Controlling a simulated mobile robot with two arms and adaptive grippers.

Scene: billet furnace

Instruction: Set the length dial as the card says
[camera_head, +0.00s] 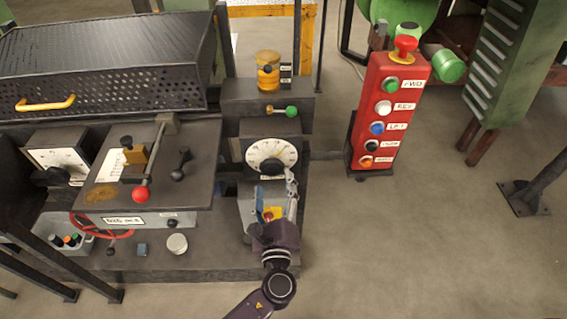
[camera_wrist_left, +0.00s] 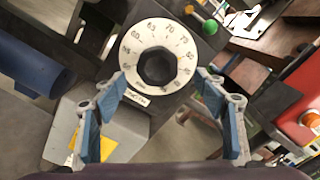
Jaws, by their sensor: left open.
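The length dial (camera_head: 288,154) has a white numbered face and a dark knob, on a dark housing. In the left wrist view the dial face (camera_wrist_left: 133,50) shows numbers including 60, 65, 70 and 75 around the black faceted knob (camera_wrist_left: 158,68). Its exact setting is unclear. My left gripper (camera_head: 271,197) is open just below the dial in the head view. In the wrist view its blue-padded fingers (camera_wrist_left: 163,88) stand apart, either side of the dial's lower part, with nothing between them. A pale paper (camera_head: 111,165) lies on the left machine plate; its writing is unreadable. My right gripper is not shown.
A green-tipped lever (camera_head: 291,111) and an amber lamp (camera_head: 268,72) stand above the dial. A red button pendant (camera_head: 388,110) stands to the right. A red-knobbed lever (camera_head: 141,193) and another gauge (camera_head: 60,158) are left. Open floor lies at lower right.

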